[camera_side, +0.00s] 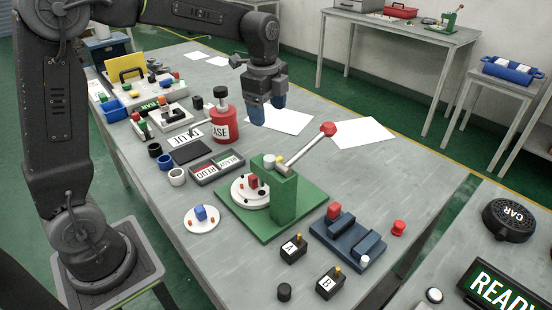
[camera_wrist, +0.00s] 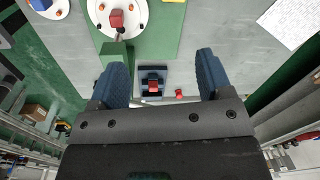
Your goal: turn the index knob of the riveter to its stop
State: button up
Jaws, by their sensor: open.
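The riveter is a green post (camera_side: 287,199) on a green base plate (camera_side: 235,223), with a slanting lever ending in a red knob (camera_side: 328,129). On its base lies a round white index plate (camera_side: 240,192) with a red upright index knob (camera_side: 253,183). In the wrist view the white plate (camera_wrist: 103,24) and red knob (camera_wrist: 117,19) show at the top left, partly cut off by the frame. My gripper (camera_side: 265,116) is open and empty, hanging above the table beyond the riveter. In the wrist view its blue fingers (camera_wrist: 161,60) are wide apart, clear of the knob.
A blue fixture (camera_side: 346,240) stands right of the riveter, with black blocks A (camera_side: 293,248) and B (camera_side: 330,282) in front. A small white disc with a blue block (camera_side: 201,214) lies at left. A red can (camera_side: 222,124) stands behind. White sheets (camera_side: 362,131) lie flat.

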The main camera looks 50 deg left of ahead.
aim_at(276, 159)
jog(key=w+f+m, duration=0.1)
jog(key=f, duration=0.4)
jog(key=w+a+f+m, duration=0.1)
jog(key=f, duration=0.5)
jog(key=w+f, duration=0.1)
jog(key=f, duration=0.5)
jog(key=shift+w+a+m+g, duration=0.2)
jog(key=shift+w+m+g, duration=0.1)
jog(key=shift+m+g, duration=0.1)
jog(key=c, duration=0.9)
